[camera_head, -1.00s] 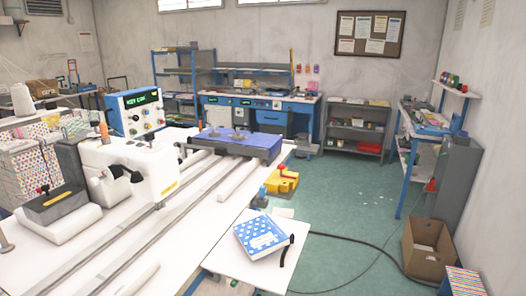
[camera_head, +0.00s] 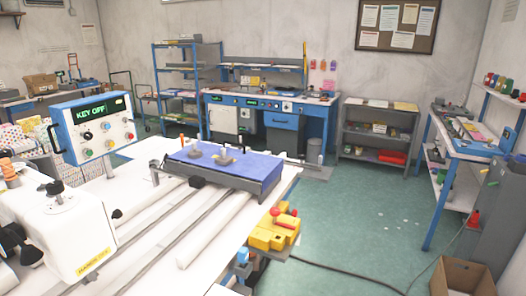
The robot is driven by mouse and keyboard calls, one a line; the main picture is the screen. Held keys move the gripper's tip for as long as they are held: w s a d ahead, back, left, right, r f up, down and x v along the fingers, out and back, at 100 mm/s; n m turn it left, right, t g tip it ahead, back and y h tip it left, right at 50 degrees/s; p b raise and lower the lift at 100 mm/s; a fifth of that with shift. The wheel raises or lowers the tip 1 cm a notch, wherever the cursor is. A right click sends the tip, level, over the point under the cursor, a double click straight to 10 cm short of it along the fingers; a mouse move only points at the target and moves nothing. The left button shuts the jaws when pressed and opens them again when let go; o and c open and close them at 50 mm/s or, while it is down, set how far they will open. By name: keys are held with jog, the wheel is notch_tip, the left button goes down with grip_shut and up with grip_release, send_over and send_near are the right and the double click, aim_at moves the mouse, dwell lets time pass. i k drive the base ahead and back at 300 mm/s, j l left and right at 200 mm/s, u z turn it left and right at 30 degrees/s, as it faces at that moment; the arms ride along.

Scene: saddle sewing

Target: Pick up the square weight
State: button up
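Small grey weights sit on the blue-topped slab at the far end of the white sewing table. One weight (camera_head: 222,158) is near the slab's middle, and another weight (camera_head: 196,152) is to its left. They are too small to tell which one is square. The blue-topped slab (camera_head: 255,172) lies across the rails near the table's far right corner. My gripper is not in view.
A control box (camera_head: 92,128) reading "KEY OFF" and a white sewing machine (camera_head: 75,235) stand at left. A yellow device (camera_head: 272,232) with a red knob is beside the table's right edge. Green floor (camera_head: 385,215) is open at right; a dark cable crosses it.

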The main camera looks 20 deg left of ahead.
aim_at(224, 159)
jog(key=i+u, duration=0.1)
jog(key=i, duration=0.6)
jog(key=i+l+u, duration=0.1)
jog(key=i, duration=0.65)
jog(key=i+u, duration=0.3)
jog(key=u, duration=0.2)
jog(key=i+l+u, duration=0.2)
jog(key=u, duration=0.3)
jog(key=i+l+u, duration=0.3)
jog(key=u, duration=0.2)
jog(key=i, duration=0.1)
